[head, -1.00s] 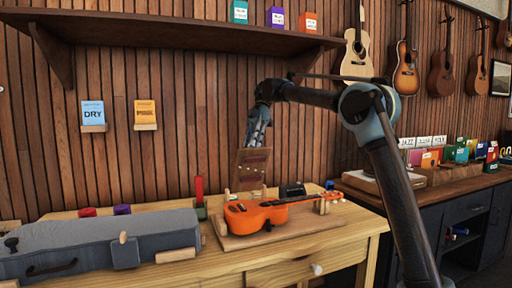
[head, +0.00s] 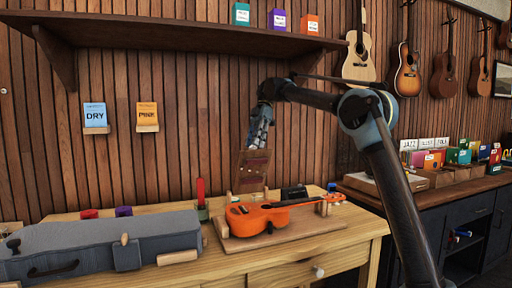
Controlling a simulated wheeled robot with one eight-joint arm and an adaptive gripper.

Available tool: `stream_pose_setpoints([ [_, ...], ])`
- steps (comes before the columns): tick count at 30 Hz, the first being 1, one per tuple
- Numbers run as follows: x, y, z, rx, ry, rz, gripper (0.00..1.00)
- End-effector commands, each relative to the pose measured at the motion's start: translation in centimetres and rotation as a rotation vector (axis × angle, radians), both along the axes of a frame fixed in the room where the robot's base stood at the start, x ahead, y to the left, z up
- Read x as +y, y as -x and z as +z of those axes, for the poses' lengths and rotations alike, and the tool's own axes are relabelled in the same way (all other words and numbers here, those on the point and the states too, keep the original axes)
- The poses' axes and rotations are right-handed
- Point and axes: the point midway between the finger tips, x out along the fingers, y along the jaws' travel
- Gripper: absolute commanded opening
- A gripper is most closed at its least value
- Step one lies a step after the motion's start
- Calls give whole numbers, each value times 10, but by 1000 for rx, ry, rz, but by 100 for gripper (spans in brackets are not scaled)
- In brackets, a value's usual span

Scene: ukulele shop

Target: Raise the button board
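The button board (head: 253,171) is a small brown wooden panel with a few small marks near its top edge. It stands roughly upright and slightly tilted behind the orange ukulele (head: 258,217), at the back of the workbench. My gripper (head: 256,145) points down right at the board's top edge, and its fingertips overlap that edge in the head view. The fingers are too small and dark to tell whether they are shut on the board. The board's lower edge is close to the wooden posts behind the ukulele, and whether it touches them is unclear.
The ukulele lies in a wooden cradle on the workbench (head: 222,263). A grey case (head: 90,248) fills the left side. A red cylinder (head: 200,190) and a dark box (head: 294,192) stand near the board.

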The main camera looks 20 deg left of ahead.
Motion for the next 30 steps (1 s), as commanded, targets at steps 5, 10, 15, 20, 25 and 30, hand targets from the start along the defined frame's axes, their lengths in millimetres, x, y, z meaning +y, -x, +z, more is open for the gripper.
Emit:
stream_pose_setpoints([
  [5,-1,-15,21,1,0,-1,32],
  [10,-1,-26,36,1,1,0,32],
  [15,-2,-33,46,0,1,-1,32],
  [20,-2,-35,49,0,1,-1,32],
  [25,-2,-35,50,0,1,-1,32],
  [30,-4,-35,50,0,2,-5,11],
])
